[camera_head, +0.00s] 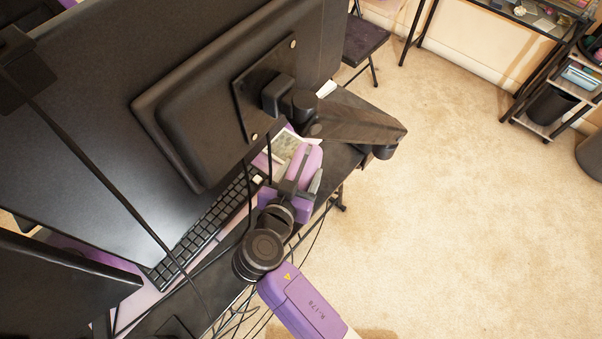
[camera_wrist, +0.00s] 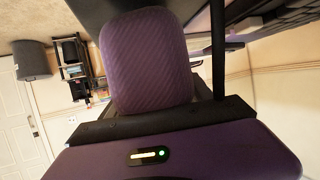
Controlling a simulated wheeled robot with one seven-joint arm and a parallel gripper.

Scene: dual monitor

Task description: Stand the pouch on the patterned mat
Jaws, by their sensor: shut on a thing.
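The pouch is a rounded purple block with ribbed fabric; it fills the upper middle of the wrist view (camera_wrist: 146,62). In the head view its pinkish-purple top (camera_head: 312,158) shows between and beyond the dark fingers. My gripper (camera_head: 301,178) is shut on it, over the desk near its edge, behind the large monitor. A small pale, grey-green patterned patch (camera_head: 283,146) beside the pouch looks like the mat, mostly hidden by the pouch and monitor. I cannot tell whether the pouch touches it.
The black monitor back (camera_head: 190,110) and its bracket arm (camera_head: 350,117) stand close to my gripper. A keyboard (camera_head: 205,225) lies to the left, and cables hang by the desk edge. Carpeted floor (camera_head: 450,220) lies open to the right.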

